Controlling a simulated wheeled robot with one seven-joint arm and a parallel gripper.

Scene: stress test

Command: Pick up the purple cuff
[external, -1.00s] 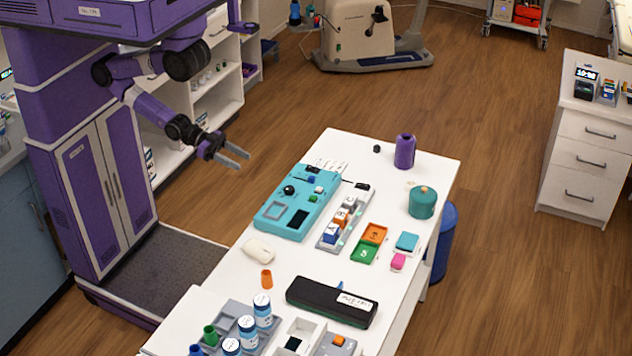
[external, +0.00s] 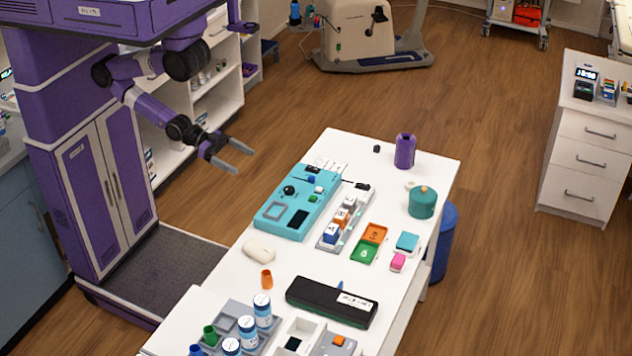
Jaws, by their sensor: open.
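The purple cuff (external: 405,152) stands upright as a short cylinder near the far end of the white table (external: 437,168). My gripper (external: 236,156) is open and empty. It hangs in the air left of the table, well apart from the cuff, with its two grey fingers pointing right. Nothing hides the cuff in the external view.
A small black cube (external: 377,149) lies left of the cuff, and a teal lidded pot (external: 422,202) stands in front of it. A teal panel (external: 296,203) and a black case (external: 331,301) lie on the table.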

